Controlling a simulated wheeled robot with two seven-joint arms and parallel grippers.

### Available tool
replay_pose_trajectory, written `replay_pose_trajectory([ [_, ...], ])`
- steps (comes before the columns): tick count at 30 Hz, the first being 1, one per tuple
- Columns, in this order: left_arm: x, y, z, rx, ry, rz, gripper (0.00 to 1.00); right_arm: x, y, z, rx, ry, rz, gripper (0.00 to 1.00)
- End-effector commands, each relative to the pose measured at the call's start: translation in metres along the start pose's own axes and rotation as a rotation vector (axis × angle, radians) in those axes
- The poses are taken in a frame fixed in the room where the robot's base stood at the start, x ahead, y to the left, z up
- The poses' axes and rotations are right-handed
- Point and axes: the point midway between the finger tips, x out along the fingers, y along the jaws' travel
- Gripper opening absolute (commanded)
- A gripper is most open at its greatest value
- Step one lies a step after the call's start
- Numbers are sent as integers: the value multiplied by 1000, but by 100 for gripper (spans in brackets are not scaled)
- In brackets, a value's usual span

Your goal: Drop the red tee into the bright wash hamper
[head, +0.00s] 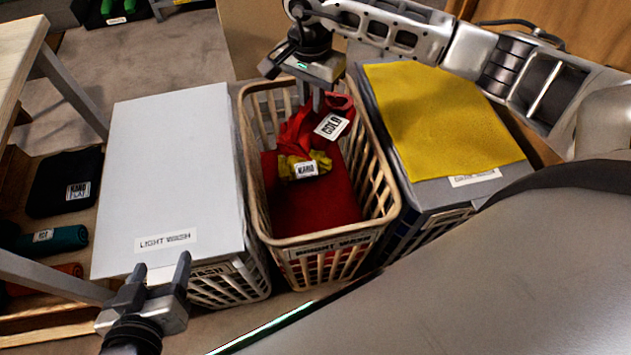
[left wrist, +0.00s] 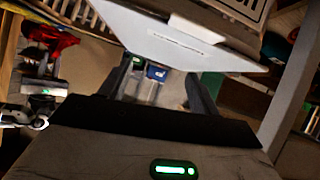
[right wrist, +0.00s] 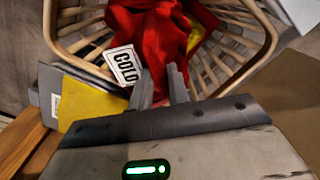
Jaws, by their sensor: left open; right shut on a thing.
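The bright wash hamper (head: 385,190) is the open, cream slatted basket in the middle of the head view. The red tee (head: 297,130), with a white tag reading COLD, hangs from my right gripper (head: 318,98) inside the hamper's far part. The right wrist view shows the red tee (right wrist: 165,40) at the fingertips (right wrist: 161,75), with the hamper rim (right wrist: 265,35) around it. The tee's lower end meets the cloths below; whether it rests on them is unclear. My left gripper (head: 162,266) is open and empty near the light wash hamper's front edge.
The light wash hamper (head: 170,180) stands left under a white lid. Another hamper (head: 465,195) stands right, covered with a yellow sheet (head: 440,120). A yellow tagged cloth (head: 290,168) and flat red cloth (head: 315,200) lie inside the bright hamper. A wooden shelf (head: 45,325) is at left.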

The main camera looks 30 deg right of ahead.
Motion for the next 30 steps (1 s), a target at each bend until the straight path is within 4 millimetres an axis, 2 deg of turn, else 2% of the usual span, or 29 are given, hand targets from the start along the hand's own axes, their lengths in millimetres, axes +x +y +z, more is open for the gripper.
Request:
replay_pose_trajectory([
  [1,3,-1,5,2,2,0,63,10,0,0,0,-2,0,0],
  [3,4,-1,6,4,4,0,63,14,0,0,0,-1,0,0],
  [13,0,1,-1,7,18,4,63,16,0,0,-1,0,-1,0],
  [14,0,1,-1,7,17,4,63,16,0,0,-1,0,-1,26],
  [15,0,1,0,7,17,4,63,16,0,0,-1,0,-1,37],
  [16,0,1,0,7,16,4,63,16,0,0,-1,0,-1,43],
  [25,1,1,3,7,10,4,63,16,0,0,-2,0,0,43],
  [30,1,1,4,7,6,4,63,-3,-1,0,-2,2,-3,43],
])
